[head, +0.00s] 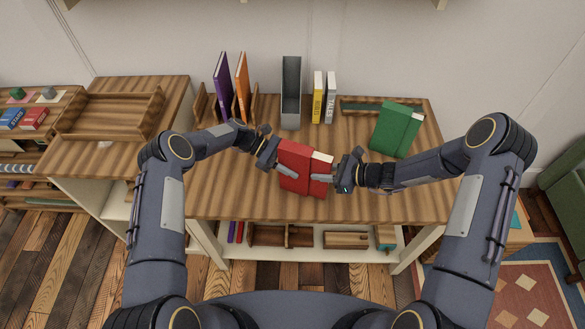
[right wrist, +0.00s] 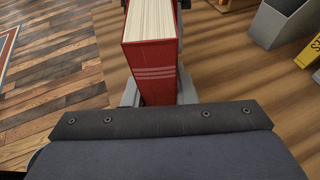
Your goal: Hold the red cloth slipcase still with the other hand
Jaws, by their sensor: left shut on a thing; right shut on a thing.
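The red cloth slipcase (head: 296,158) stands upright near the middle of the table. A red book (head: 322,160) with cream pages sticks out of its right side. In the right wrist view the book (right wrist: 155,70) shows its page block on top and a red spine with pale stripes facing me. My left gripper (head: 284,170) is shut on the left part of the slipcase. My right gripper (head: 328,179) is shut on the book, with a finger on each side of the spine. The slipcase is mostly hidden in the right wrist view.
A green slipcase (head: 391,131) stands tilted at the right on the wooden table (head: 230,190). Behind are purple (head: 222,85) and orange (head: 242,85) books, a grey holder (head: 290,95), and yellow (head: 317,97) and white (head: 330,98) books. An empty wooden tray (head: 110,115) is at left.

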